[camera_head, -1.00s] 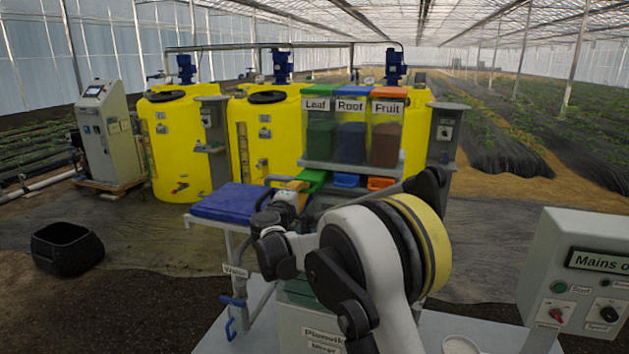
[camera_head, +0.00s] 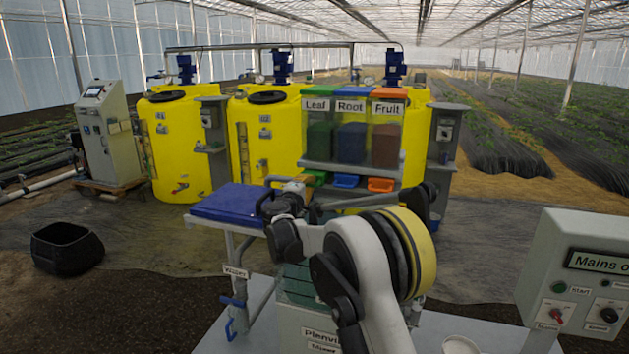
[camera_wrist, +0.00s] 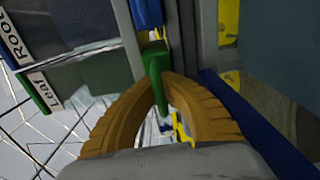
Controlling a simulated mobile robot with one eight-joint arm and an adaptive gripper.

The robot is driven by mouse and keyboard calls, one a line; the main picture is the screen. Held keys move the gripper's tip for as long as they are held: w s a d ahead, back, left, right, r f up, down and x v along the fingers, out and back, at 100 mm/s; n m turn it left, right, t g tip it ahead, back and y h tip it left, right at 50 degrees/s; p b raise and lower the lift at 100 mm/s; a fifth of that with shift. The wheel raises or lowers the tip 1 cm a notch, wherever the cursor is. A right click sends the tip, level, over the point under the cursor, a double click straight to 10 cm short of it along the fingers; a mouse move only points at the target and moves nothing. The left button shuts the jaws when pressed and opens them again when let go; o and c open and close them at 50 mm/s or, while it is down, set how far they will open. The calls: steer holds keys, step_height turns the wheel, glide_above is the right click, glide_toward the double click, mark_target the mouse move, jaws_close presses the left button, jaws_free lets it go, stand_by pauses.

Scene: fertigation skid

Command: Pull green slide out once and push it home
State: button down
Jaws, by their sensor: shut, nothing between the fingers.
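The green slide (camera_head: 316,179) sits under the Leaf bin (camera_head: 320,135), at the left of the row of slides. My gripper (camera_head: 294,188) is just left of and in front of it, and its fingers are hard to make out there. In the wrist view, the orange ribbed fingers (camera_wrist: 161,82) are shut, curving together by the green slide (camera_wrist: 155,62). A narrow green part of the slide shows along the fingertips. I cannot tell whether they touch it, or exactly how far the slide stands out.
Blue (camera_head: 346,181) and orange (camera_head: 381,184) slides lie to the right, under the Root (camera_head: 351,140) and Fruit (camera_head: 386,140) bins. A blue-topped stand (camera_head: 222,202) is close on the left. A control box (camera_head: 575,275) stands at the right front.

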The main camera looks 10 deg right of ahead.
steer(key=shift+x, duration=0.85)
steer(key=shift+w+d, duration=0.15)
steer(key=c, duration=1.3)
jaws_free()
steer(key=shift+w, duration=0.1)
steer(key=shift+c, duration=0.2)
steer(key=shift+b+v, duration=0.45)
steer(key=shift+v, duration=3.15)
steer(key=shift+w, duration=0.1)
